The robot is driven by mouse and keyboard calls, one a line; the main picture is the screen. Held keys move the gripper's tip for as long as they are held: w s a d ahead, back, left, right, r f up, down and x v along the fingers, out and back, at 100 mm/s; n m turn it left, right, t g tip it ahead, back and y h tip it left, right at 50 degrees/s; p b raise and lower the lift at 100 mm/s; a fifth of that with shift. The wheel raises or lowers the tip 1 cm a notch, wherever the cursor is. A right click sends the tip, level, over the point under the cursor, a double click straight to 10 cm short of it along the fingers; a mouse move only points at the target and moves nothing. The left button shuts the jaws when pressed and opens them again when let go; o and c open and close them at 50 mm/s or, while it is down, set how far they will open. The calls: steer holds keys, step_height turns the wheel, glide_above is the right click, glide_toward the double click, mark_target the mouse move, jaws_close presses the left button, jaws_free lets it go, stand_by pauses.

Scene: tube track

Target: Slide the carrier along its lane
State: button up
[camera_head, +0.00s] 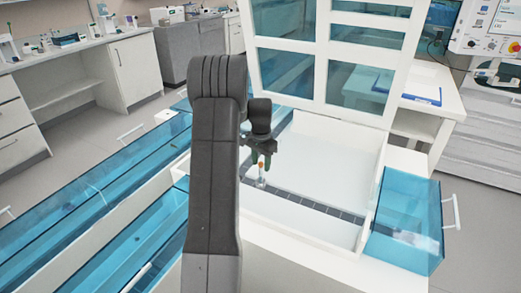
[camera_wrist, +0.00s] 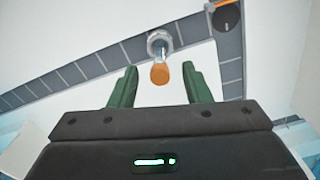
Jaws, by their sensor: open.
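The carrier (camera_wrist: 159,42) is a small grey ring holding a tube with an orange cap (camera_wrist: 160,74). It stands on the dark segmented lane (camera_wrist: 92,66) in the wrist view. In the head view the carrier (camera_head: 260,183) is at the left part of the lane (camera_head: 315,205), inside the white enclosure. My gripper (camera_wrist: 159,70) is open, with one green finger on each side of the orange cap and visible gaps to both. In the head view my gripper (camera_head: 263,160) is just above the carrier, partly hidden by my arm.
A second track section with a dark round disc (camera_wrist: 228,16) lies at the upper right of the wrist view. White walls (camera_head: 372,185) border the enclosure, with a blue transparent box (camera_head: 408,222) at right and a raised windowed lid (camera_head: 325,55) behind. The white floor around the lane is clear.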

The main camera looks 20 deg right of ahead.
steer(key=shift+f, duration=2.55)
jaws_close()
steer(key=shift+s+d, duration=0.1)
steer(key=shift+s+d+b, duration=0.2)
steer(key=shift+s+d, duration=2.05)
steer(key=shift+s, duration=0.25)
steer(key=shift+s+d+b, duration=0.15)
steer(key=shift+s+d, duration=2.05)
steer(key=shift+s, duration=0.35)
steer(key=shift+s+d+b, duration=0.2)
steer(key=shift+s+d, duration=2.05)
steer(key=shift+s, duration=0.25)
jaws_free()
steer(key=shift+r, duration=0.1)
